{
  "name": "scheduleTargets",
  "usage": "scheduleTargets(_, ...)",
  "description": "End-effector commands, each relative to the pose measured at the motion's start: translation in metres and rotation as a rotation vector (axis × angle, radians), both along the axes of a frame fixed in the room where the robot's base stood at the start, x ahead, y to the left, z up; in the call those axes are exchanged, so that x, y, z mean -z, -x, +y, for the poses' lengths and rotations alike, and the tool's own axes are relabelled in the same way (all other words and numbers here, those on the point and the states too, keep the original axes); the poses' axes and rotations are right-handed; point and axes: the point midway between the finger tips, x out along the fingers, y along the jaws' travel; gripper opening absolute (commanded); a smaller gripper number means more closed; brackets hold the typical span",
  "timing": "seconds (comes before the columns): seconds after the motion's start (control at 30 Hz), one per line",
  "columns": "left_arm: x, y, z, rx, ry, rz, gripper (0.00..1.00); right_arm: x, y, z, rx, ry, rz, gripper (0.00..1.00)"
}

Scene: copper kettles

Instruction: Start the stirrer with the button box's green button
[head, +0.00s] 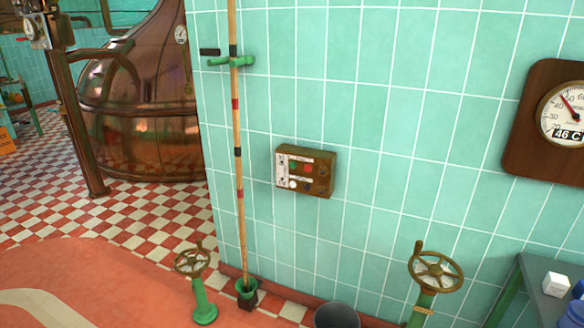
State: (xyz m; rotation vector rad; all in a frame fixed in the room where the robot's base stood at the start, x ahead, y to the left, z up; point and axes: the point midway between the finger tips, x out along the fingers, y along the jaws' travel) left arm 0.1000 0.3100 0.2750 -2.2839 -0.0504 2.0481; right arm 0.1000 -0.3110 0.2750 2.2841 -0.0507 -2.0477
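The button box (326,173) is a small brown box fixed to the turquoise tiled wall, near the middle of the head view. Its front carries pale label plates, a small green button (294,166), a red button (308,168) to the right of it and a round white part (292,184) below. The lettering is too small to read. Neither of my grippers shows in the head view, and nothing covers the front of the box. I cannot make out a stirrer.
A striped wooden pole (238,140) stands against the wall left of the box. Two green handwheel stands (202,290) (433,275) and a dark bucket (336,315) are below. A dial (566,112) reading 46 C hangs right. A copper kettle (140,110) stands back left.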

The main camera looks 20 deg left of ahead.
Motion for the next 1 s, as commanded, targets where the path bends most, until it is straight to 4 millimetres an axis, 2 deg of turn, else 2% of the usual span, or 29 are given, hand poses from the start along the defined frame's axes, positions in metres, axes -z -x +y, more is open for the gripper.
scheduleTargets(0.03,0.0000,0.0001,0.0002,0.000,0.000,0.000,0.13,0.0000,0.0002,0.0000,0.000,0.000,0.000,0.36)
scheduleTargets(0.1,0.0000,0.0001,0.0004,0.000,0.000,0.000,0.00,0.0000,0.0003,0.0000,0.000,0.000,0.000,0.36)
scheduleTargets(1.0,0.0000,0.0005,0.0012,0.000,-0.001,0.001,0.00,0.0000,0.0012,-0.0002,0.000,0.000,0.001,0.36)
